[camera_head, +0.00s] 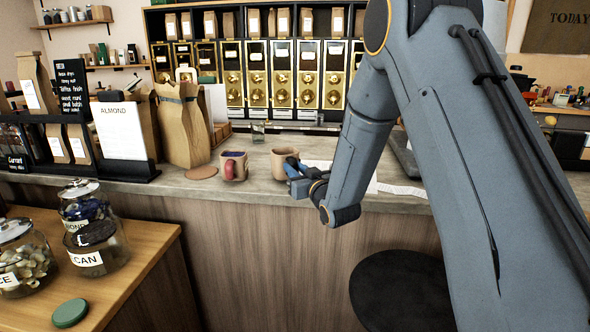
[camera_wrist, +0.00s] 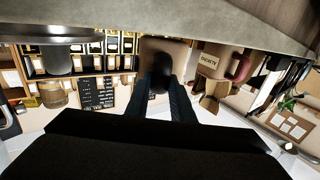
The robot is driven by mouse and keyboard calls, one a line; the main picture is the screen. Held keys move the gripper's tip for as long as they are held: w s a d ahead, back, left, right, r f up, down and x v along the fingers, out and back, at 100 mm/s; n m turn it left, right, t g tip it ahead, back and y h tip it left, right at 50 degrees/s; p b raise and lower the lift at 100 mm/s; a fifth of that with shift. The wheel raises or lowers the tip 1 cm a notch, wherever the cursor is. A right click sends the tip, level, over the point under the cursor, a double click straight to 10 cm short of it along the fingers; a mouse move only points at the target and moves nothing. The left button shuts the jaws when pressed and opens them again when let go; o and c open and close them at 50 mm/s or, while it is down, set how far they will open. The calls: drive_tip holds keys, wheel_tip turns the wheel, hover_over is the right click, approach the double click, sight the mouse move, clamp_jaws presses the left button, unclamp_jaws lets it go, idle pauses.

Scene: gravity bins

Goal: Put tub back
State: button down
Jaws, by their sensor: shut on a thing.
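A tan tub (camera_head: 284,158) is at the counter's front edge, upright. My gripper (camera_head: 296,172) is shut on its near right side. In the wrist view, which is upside down, the tub (camera_wrist: 164,46) shows between my dark fingers (camera_wrist: 168,88). Whether its base touches the counter or hangs just above it, I cannot tell. A second tan tub (camera_head: 234,168) stands to the left, with a red part on its front and dark contents. It also shows in the wrist view (camera_wrist: 211,63) with printed lettering.
A round brown disc (camera_head: 201,172) lies left of the second tub on the counter (camera_head: 250,185). Paper bags (camera_head: 184,130) and an ALMOND card (camera_head: 123,130) stand farther left. Gravity bins (camera_head: 282,78) line the back. A side table (camera_head: 110,260) holds glass jars (camera_head: 100,250) and a green lid (camera_head: 70,313).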

drive_tip(key=shift+f+b, duration=0.4)
drive_tip(key=shift+f, duration=0.15)
drive_tip(key=c, duration=1.5)
unclamp_jaws()
drive_tip(key=shift+o, duration=0.2)
drive_tip(key=b+v, duration=0.1)
drive_tip(key=v, duration=0.6)
drive_tip(key=shift+s+d, duration=0.15)
drive_tip(key=shift+s, duration=0.25)
